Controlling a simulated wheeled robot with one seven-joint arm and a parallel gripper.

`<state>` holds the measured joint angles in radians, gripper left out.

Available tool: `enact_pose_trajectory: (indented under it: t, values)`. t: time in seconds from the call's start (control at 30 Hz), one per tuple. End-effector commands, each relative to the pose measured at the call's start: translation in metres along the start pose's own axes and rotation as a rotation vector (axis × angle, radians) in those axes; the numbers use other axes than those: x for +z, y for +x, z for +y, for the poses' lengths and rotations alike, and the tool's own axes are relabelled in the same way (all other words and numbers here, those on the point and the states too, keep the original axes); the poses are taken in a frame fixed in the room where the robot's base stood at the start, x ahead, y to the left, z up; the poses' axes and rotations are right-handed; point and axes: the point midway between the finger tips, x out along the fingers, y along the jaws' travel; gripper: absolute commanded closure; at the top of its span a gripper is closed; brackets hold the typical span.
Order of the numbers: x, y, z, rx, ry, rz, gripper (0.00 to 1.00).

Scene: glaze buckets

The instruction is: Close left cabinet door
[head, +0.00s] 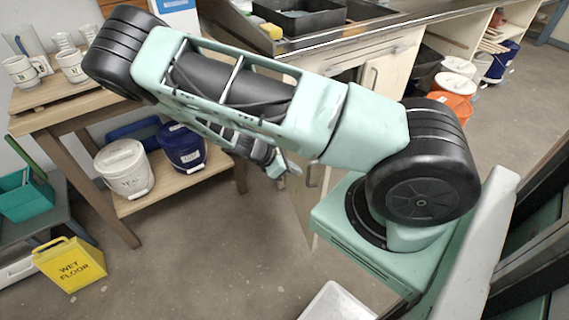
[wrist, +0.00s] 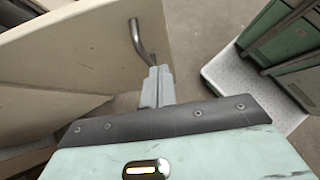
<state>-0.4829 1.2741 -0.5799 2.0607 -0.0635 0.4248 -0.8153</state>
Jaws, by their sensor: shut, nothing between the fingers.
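The left cabinet door (head: 301,205) stands swung out from the cabinet under the sink, and my arm hides much of it in the head view. Its cream panel (wrist: 85,55) fills the upper left of the wrist view, with a bent metal handle (wrist: 138,40) near its edge. My gripper (wrist: 158,74) is shut and empty. Its fingertips are close to the door's edge, just below the handle in the picture; I cannot tell whether they touch. In the head view my gripper (head: 283,170) is beside the door, to its left.
The right cabinet door (head: 385,75) looks shut. A wooden table (head: 60,115) with mugs and a lower shelf holding a white bucket (head: 124,168) and a blue bucket (head: 182,147) stands left. A yellow wet-floor sign (head: 70,263) is at lower left. The middle floor is clear.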

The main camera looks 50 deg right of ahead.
Motion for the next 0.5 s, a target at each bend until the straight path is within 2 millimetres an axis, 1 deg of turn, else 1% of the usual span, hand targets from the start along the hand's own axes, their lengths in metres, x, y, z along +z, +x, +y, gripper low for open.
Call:
enact_pose_trajectory:
  t: [0.03,0.1,0.17,0.2,0.33,0.5]
  values:
    - [0.002,0.011,-0.001,-0.004,-0.001,-0.004,1.0]
    - [0.001,0.025,-0.001,-0.004,0.0,-0.003,1.0]
    - [0.001,0.037,-0.001,-0.003,-0.001,-0.003,1.0]
    - [0.005,0.041,-0.001,-0.003,0.002,-0.001,1.0]
    - [0.019,0.053,-0.001,-0.003,0.003,-0.001,1.0]
    - [0.027,0.063,-0.001,-0.001,0.0,0.001,1.0]
